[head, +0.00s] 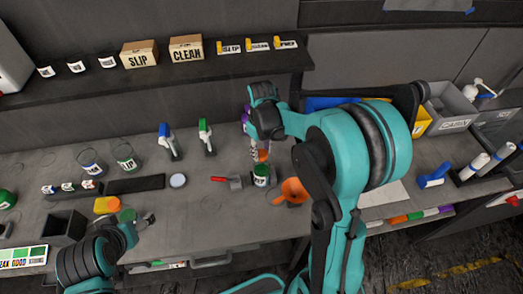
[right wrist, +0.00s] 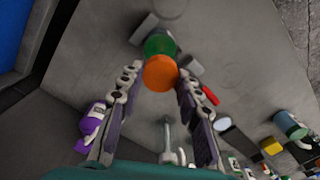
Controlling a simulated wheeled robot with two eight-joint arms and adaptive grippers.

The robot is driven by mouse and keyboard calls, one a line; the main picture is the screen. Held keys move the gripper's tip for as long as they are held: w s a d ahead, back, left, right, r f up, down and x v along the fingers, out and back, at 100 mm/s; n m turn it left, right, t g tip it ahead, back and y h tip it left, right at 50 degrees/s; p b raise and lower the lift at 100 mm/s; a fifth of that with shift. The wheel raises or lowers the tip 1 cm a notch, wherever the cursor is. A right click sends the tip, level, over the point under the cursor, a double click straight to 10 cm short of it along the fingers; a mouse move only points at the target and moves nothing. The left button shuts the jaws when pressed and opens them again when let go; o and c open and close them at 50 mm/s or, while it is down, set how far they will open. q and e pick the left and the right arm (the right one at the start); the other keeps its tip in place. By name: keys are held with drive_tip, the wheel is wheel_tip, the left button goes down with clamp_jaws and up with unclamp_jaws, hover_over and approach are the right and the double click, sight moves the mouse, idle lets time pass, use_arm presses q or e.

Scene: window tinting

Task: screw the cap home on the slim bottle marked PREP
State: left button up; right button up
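A small green-topped container (head: 261,175) with a white label stands on the bench; its lettering is too small to read surely. It also shows green in the right wrist view (right wrist: 159,44), between two grey blocks. An orange round cap (right wrist: 160,73) lies in front of the green top in that view; in the head view it shows just above the container. Whether they touch is unclear. My right gripper (right wrist: 160,72) has its fingertips closed in on both sides of the cap. My left gripper (head: 146,220) is low at the left, apart from the container; its fingers are unclear.
A purple bottle (right wrist: 92,122) stands by my right gripper. A shelf (head: 150,75) runs behind.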

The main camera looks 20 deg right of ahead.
drive_tip(key=o, duration=0.4)
